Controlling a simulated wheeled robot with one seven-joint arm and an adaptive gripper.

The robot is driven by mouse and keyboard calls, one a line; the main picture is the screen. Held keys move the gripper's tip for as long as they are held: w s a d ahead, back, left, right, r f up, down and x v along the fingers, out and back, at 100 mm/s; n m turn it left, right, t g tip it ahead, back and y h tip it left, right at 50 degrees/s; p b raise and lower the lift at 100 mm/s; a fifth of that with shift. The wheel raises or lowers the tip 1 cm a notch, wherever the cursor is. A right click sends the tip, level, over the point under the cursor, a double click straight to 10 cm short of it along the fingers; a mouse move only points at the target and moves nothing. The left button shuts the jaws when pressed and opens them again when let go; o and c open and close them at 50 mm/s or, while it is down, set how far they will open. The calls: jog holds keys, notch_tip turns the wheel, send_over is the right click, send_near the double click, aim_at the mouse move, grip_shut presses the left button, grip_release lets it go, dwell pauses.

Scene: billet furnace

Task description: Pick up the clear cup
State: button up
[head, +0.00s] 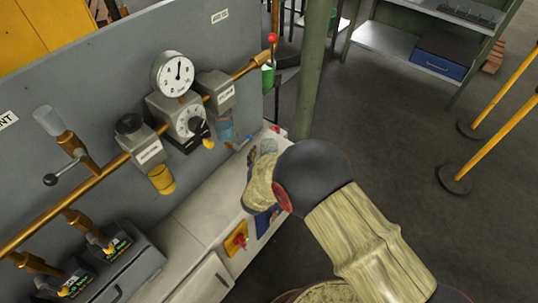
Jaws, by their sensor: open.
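I cannot tell for sure which thing is the clear cup. A clear, pale cylinder (48,120) stands on a brass fitting at the left of the pipe. A bluish see-through bowl (226,130) hangs under the right grey box on the pipe. My gripper (262,150) is small and partly hidden behind my sleeved arm, over the far end of the light bench. It is open, to the right of the bluish bowl and slightly lower. I see nothing held, though my arm hides part of the view between the fingers.
A brass pipe (95,184) with a round gauge (172,74) runs along the grey panel (75,95). A green post (311,70) rises behind the bench (190,222). Yellow posts (497,120) stand at the right on open floor.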

aim_at(270, 146)
jog(key=shift+b+x, duration=0.65)
jog(key=shift+x, duration=1.3)
jog(key=shift+a+f, duration=0.1)
jog(key=shift+f, duration=0.1)
jog(key=shift+c, duration=0.9)
jog(key=c, duration=1.1)
